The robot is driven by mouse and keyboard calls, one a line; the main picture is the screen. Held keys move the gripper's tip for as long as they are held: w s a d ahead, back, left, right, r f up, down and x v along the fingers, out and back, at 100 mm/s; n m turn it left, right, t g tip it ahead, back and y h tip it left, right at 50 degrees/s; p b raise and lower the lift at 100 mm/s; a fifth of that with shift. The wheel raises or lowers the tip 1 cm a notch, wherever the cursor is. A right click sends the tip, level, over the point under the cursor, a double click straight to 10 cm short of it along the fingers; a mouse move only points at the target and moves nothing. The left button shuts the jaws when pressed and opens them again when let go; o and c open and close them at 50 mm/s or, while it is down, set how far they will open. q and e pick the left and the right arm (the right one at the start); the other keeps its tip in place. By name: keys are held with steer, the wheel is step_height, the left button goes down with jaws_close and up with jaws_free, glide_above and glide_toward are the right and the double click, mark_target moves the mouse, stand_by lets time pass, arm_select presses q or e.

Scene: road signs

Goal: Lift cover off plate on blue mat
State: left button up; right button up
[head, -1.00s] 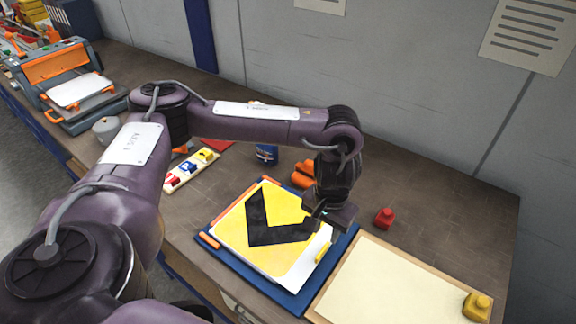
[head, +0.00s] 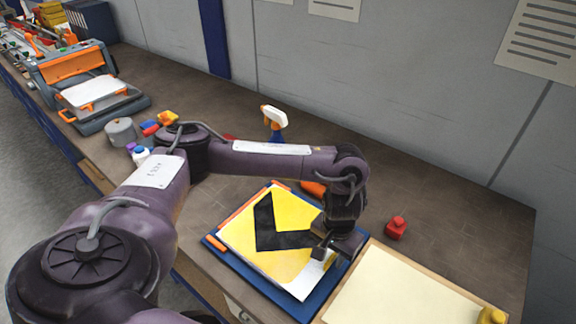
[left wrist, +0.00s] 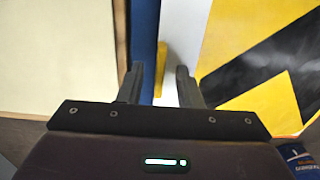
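The plate (head: 290,214) is a yellow sheet with a black chevron and a white lower right margin. It lies on the blue mat (head: 352,272), and also shows in the left wrist view (left wrist: 250,35). I cannot tell a separate cover from the plate. My left gripper (head: 335,252) is over the right edge of the plate. My right gripper is not in view.
A cream board (head: 400,290) with a wooden rim lies right of the mat. A red block (head: 396,228) stands behind it, a yellow one (head: 491,315) at its right corner. A spray bottle (head: 274,122) stands behind my arm. A grey-orange machine (head: 85,85) is far left.

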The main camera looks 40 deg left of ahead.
arm_select(q)
jaws_close()
